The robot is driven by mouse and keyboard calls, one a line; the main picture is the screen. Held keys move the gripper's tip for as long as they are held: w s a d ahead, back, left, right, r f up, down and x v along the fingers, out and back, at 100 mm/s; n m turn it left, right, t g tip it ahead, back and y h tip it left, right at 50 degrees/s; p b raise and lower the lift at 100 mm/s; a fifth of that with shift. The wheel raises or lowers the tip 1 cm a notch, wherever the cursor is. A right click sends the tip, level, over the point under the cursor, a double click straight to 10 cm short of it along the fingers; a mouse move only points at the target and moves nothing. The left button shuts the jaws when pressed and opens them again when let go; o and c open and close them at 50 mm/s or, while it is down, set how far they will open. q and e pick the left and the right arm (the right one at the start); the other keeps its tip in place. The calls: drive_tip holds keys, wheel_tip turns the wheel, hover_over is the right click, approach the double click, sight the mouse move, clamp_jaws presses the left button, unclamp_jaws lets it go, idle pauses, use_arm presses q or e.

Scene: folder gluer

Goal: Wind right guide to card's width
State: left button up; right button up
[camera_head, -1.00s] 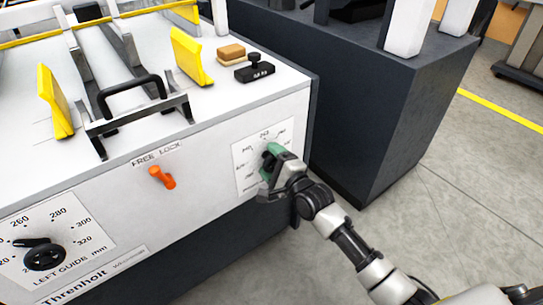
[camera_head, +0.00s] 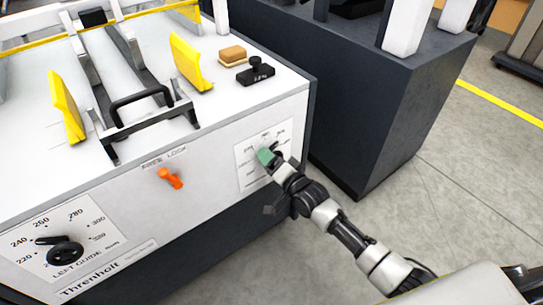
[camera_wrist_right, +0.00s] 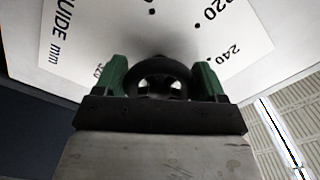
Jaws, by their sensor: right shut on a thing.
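My right gripper (camera_head: 268,157) is at the right guide's dial plate (camera_head: 247,178) on the white front panel. In the wrist view its green fingers (camera_wrist_right: 160,82) stand on either side of the dark round knob (camera_wrist_right: 160,68), shut on it. The fingers and wrist hide most of the knob and part of the scale; 220 and 240 show in the wrist view. The yellow right guide (camera_head: 190,62) stands upright on the machine top, and the yellow left guide (camera_head: 66,107) stands apart at left. My left gripper is out of view.
An orange lock lever (camera_head: 170,178) and the left guide knob (camera_head: 65,252) stick out of the same panel. A black block with a small knob (camera_head: 256,74) and a brown block (camera_head: 232,55) lie on top. A dark cabinet (camera_head: 365,125) stands right; floor in front is clear.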

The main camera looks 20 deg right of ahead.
drive_tip(key=n+p, duration=0.2)
drive_tip(key=n, duration=0.6)
drive_tip(key=shift+d+p, duration=0.1)
drive_tip(key=shift+p, duration=0.25)
drive_tip(key=n, duration=0.3)
drive_tip(key=shift+f, duration=0.1)
drive_tip(key=n+p, duration=0.1)
drive_tip(key=n, duration=0.2)
drive_tip(key=shift+n, duration=0.3)
drive_tip(key=n, duration=0.2)
drive_tip(key=shift+d+n, duration=0.1)
drive_tip(key=shift+n, duration=1.4)
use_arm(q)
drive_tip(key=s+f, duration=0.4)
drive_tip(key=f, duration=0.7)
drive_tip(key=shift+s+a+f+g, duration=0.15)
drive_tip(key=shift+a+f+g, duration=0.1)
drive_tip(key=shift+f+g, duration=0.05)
use_arm(e)
drive_tip(key=shift+n, duration=0.9)
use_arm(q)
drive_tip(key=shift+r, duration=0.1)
use_arm(e)
drive_tip(key=o, duration=0.9)
drive_tip(key=shift+w+n, duration=0.1)
drive_tip(key=shift+n, duration=0.2)
